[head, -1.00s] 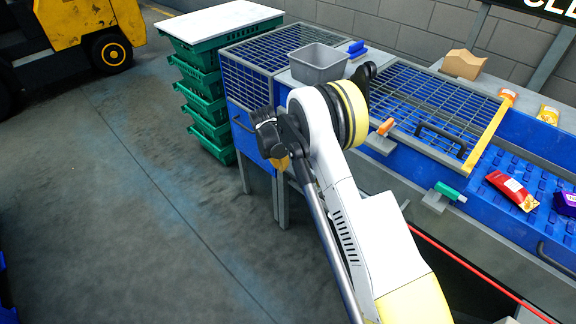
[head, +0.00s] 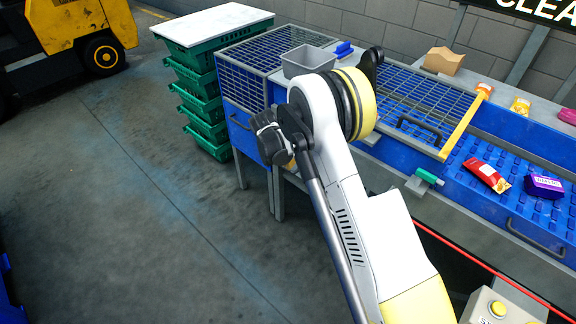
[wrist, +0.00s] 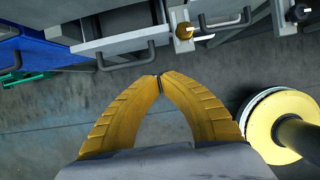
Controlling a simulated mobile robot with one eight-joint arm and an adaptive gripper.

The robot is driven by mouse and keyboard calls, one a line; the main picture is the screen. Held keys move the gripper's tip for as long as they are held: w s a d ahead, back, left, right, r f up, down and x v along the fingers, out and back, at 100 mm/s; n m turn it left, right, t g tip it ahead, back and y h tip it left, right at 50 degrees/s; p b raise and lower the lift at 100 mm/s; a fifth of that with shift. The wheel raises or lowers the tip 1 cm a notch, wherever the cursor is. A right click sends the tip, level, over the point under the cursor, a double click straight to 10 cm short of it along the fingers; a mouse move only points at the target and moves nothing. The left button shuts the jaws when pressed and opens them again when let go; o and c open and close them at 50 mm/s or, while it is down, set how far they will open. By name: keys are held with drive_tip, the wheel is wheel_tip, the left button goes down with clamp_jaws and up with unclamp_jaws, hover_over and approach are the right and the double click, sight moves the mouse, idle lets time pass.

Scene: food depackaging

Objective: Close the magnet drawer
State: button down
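My gripper (wrist: 159,84) shows in the wrist view with its two yellow fingers bent inward and their tips together, nothing visible between them. Beyond the tips is a grey drawer-like front (wrist: 110,45) with a dark bar handle (wrist: 125,58). The fingertips appear apart from this handle, below and right of it in the picture. No label shows, so I cannot tell if this is the magnet drawer or how far it is out. In the head view my arm hides most of the gripper and the machine front behind it.
Green crates (head: 203,108) stand left of the blue machine. The conveyor (head: 515,205) carries a red packet (head: 487,176) and a purple box (head: 543,186). A button box (head: 492,306) is at lower right.

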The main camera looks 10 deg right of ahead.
sight(292, 172)
drive_tip(key=b+x, duration=0.3)
drive_tip(key=x, duration=0.4)
drive_tip(key=shift+w+d+f, duration=0.1)
drive_tip(key=shift+w+f, duration=0.05)
drive_tip(key=shift+f, duration=0.05)
drive_tip(key=shift+w+d+r+b, duration=0.15)
drive_tip(key=shift+w+d+b, duration=0.15)
drive_tip(key=shift+w+d, duration=0.3)
drive_tip(key=shift+w+d+r+b, duration=0.25)
drive_tip(key=shift+w+d, duration=0.2)
drive_tip(key=shift+d, duration=0.4)
drive_tip(key=w+d, duration=0.1)
drive_tip(key=d, duration=0.1)
drive_tip(key=w+d, duration=0.2)
drive_tip(key=shift+d, duration=0.15)
